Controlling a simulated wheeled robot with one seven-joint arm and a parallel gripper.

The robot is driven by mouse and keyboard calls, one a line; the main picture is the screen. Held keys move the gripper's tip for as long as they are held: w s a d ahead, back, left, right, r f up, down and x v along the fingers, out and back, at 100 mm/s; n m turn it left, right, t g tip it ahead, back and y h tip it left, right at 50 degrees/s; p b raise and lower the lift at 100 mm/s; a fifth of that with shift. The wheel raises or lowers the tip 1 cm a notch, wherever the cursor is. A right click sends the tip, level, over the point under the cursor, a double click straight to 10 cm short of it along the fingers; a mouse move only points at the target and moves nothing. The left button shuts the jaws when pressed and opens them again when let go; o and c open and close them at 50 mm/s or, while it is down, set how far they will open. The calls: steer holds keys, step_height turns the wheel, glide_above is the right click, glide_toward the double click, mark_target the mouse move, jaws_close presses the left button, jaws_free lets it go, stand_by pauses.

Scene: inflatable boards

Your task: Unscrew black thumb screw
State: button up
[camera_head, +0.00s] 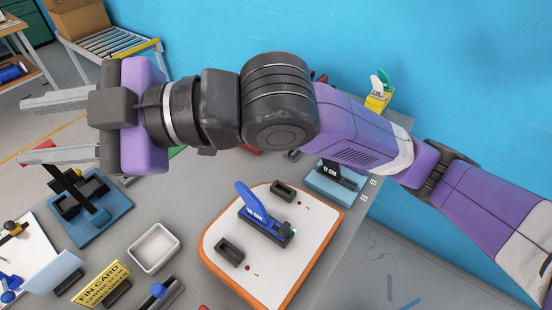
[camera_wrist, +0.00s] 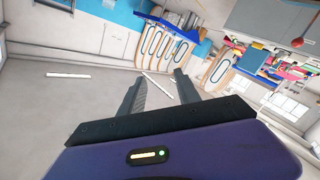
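A white board with an orange rim (camera_head: 216,215) lies on the grey table. A blue fin (camera_head: 250,203) stands in a dark base on it. A small dark knob (camera_head: 285,227) sits at the right end of that base, beside a green spot; it may be the black thumb screw, but it is too small to be sure. My gripper (camera_head: 22,131) is open and empty, high at the left of the head view, well away from the board. In the wrist view my gripper (camera_wrist: 160,73) points out into the room with nothing between its fingers.
A white tray (camera_head: 154,270), a yellow fin card sign (camera_head: 101,286) and a blue stand (camera_head: 105,222) are left of the board. A light blue fixture (camera_head: 333,184) stands behind it. A blue wall (camera_head: 460,60) closes off the back.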

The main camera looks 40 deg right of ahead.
steer(key=d+f+n+g+h, duration=0.1)
steer(key=d+f+g+h, duration=0.2)
steer(key=f, duration=0.6)
steer(key=n+g+h, duration=0.2)
steer(key=g+h, duration=0.4)
steer(key=h, duration=0.5)
glide_above(284, 228)
step_height(284, 228, down, 16)
steer(key=shift+w+r+p, duration=0.1)
steer(key=shift+r+p, duration=0.1)
steer(key=shift+p, duration=0.25)
steer(key=shift+f+h, duration=0.2)
steer(key=shift+h, duration=0.1)
step_height(284, 228, down, 7)
steer(key=shift+f, duration=0.15)
jaws_close()
